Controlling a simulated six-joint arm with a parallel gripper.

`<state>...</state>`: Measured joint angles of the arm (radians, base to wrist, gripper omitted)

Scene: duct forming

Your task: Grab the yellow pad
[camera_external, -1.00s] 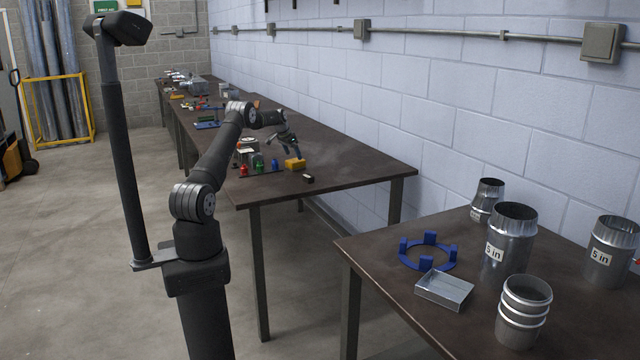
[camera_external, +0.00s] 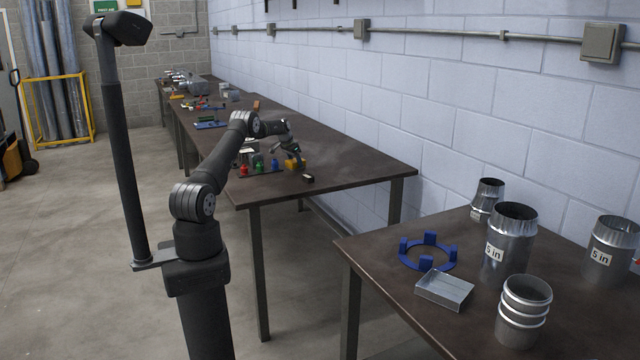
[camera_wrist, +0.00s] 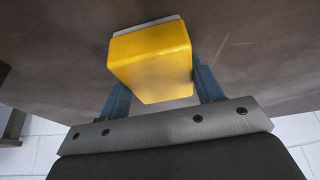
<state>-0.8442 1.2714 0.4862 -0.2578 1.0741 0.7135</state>
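The yellow pad (camera_external: 301,166) is a small yellow block with a pale grey base layer. It sits on the long dark workbench near its front end. In the wrist view the pad (camera_wrist: 152,62) lies between the two blue fingers of my gripper (camera_wrist: 160,85). The fingers stand spread, one on each side of the pad. The pad partly covers the left finger, and I cannot tell whether either finger touches it. In the external view my gripper (camera_external: 294,158) is down at the pad and partly hides it.
Small red, green and blue pieces (camera_external: 259,167) stand in a row left of the pad. A small dark item (camera_external: 308,179) lies just in front of it. More parts lie farther back on the bench (camera_external: 360,170). The bench surface right of the pad is clear.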

